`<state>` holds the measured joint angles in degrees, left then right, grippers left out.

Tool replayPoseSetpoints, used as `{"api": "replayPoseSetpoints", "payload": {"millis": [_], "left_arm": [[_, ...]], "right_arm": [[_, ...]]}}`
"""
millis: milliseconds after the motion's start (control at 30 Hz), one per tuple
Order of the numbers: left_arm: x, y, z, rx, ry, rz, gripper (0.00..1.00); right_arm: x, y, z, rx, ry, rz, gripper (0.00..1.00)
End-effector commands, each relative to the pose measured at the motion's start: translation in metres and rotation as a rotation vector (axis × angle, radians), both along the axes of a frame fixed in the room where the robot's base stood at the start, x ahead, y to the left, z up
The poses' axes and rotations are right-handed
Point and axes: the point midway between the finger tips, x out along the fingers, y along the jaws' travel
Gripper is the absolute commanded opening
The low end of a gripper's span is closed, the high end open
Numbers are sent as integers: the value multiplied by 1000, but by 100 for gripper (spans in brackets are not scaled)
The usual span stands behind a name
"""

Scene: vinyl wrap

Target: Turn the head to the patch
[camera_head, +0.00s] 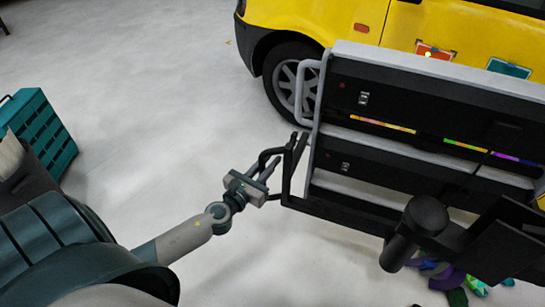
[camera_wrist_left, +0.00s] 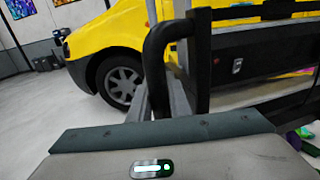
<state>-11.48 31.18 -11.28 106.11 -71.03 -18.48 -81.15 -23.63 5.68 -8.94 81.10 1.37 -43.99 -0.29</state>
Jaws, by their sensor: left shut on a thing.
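My left gripper (camera_head: 270,172) is shut on the black handle (camera_head: 291,170) at the left side of a dark cart (camera_head: 375,100). In the left wrist view the handle (camera_wrist_left: 155,55) rises as a thick black loop in front of the fingers. My right gripper is in neither view.
The cart stands between me and the car, with coloured strips (camera_head: 383,124) along its shelves. Scattered coloured pieces (camera_head: 450,278) lie on the floor at the lower right. A teal crate (camera_head: 38,130) is at the left. Pale floor (camera_head: 150,90) between crate and car is clear.

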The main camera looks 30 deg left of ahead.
Motion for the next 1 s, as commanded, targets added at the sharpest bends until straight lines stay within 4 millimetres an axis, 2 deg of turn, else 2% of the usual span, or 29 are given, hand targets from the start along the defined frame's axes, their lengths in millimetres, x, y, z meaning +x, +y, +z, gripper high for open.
{"api": "replayPoseSetpoints", "payload": {"millis": [167,200,267,300,733,1000], "left_arm": [[1,0,0,0,-1,-1,0],[1,0,0,0,-1,-1,19],[1,0,0,0,-1,-1,34],[1,0,0,0,-1,-1,36],[-3,0,0,0,-1,0,36],[-28,-1,-1,0,0,-2,36]], "right_arm": [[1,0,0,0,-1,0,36],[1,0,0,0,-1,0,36],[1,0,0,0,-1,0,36],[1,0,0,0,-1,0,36],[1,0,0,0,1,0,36],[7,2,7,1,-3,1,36]]}}
